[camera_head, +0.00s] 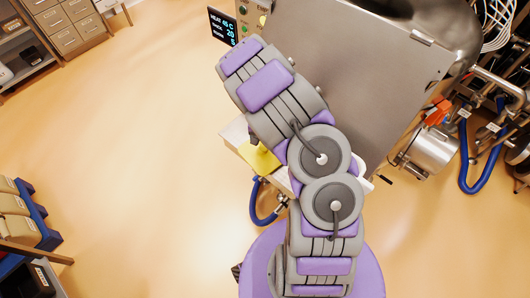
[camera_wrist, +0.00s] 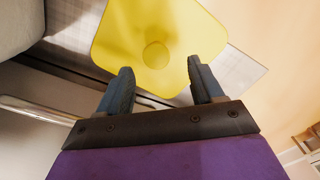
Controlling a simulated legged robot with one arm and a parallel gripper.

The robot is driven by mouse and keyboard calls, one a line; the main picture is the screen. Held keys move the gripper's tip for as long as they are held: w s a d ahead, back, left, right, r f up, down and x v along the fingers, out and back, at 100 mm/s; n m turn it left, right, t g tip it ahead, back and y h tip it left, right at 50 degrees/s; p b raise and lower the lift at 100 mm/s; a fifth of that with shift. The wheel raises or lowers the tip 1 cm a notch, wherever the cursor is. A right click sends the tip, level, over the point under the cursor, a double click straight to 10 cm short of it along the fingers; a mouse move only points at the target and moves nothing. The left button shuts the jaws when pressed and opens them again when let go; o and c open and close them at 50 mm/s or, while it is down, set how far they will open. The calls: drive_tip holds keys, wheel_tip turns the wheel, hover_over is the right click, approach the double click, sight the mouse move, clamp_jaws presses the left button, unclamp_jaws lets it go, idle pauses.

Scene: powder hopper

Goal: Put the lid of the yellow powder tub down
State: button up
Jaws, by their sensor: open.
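The yellow lid (camera_wrist: 145,25) fills the top middle of the wrist view, flat, with a round raised knob (camera_wrist: 156,55) near its middle. My gripper (camera_wrist: 157,80) is open, its two fingers apart and pointing toward the lid, with nothing seen between the tips. The knob lies just beyond the fingertips in the picture; I cannot tell the height gap. In the head view part of the yellow lid (camera_head: 260,160) shows beside my arm, which hides the rest. The tub's body is not clearly visible, and my gripper is hidden in the head view.
A pale ledge (camera_head: 236,134) lies around the lid, against a large steel machine panel (camera_head: 365,85). A control display (camera_head: 222,25) is above it. A blue hose (camera_head: 262,205) hangs below the ledge. Pipes and a steel motor (camera_head: 430,152) stand right.

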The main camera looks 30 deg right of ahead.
sight(265, 147)
wheel_tip(265, 147, down, 4)
drive_tip(key=shift+s+a+r+b, duration=0.15)
drive_tip(key=shift+b, duration=0.35)
drive_tip(key=shift+f, duration=0.25)
drive_tip(key=shift+d+f, duration=0.1)
drive_tip(key=shift+d, duration=0.5)
drive_tip(key=shift+a, duration=0.5)
drive_tip(key=c, duration=0.7)
drive_tip(key=shift+d, duration=0.35)
clamp_jaws()
